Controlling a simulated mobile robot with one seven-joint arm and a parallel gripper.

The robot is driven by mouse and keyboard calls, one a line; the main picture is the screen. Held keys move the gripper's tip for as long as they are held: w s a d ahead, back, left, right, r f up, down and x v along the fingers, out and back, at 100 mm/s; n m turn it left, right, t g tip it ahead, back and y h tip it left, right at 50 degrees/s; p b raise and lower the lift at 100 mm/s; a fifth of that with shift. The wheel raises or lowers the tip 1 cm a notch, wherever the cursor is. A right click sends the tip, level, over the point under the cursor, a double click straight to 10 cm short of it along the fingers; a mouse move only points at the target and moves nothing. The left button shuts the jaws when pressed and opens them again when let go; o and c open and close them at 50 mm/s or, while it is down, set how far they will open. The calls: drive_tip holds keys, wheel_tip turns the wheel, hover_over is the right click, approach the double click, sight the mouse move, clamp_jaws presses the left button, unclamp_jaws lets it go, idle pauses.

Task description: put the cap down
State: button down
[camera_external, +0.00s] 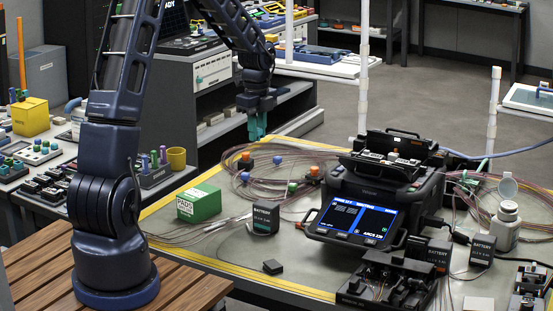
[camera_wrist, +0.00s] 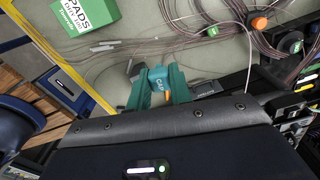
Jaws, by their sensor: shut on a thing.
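The cap (camera_wrist: 158,78) is a small blue piece with lettering on it, seen in the wrist view. My gripper (camera_wrist: 158,73) has teal fingers, one on each side of the cap, and is shut on it. In the external view my gripper (camera_external: 257,126) points down above the far-left edge of the work table (camera_external: 228,252). It hangs clear of the surface. The cap cannot be made out there, as the fingers hide it.
A green pads box (camera_external: 199,203) and a battery (camera_external: 265,219) stand on the table. Coiled fibres (camera_external: 240,180) with coloured plugs lie near the back. The splicer (camera_external: 385,185) with its lit screen stands to the right. The front-left tabletop is mostly clear, with a small black block (camera_external: 273,267).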

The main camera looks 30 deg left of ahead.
wheel_tip(320, 180, up, 7)
drive_tip(key=n, duration=0.2)
hover_over(204, 190)
drive_tip(key=w, duration=0.1)
drive_tip(key=f, duration=1.3)
drive_tip(key=s+f, duration=0.1)
drive_tip(key=f, duration=0.5)
drive_tip(key=shift+f, duration=0.35)
drive_tip(key=c, duration=1.3)
unclamp_jaws()
drive_tip(key=shift+f, duration=0.15)
drive_tip(key=shift+o, duration=0.2)
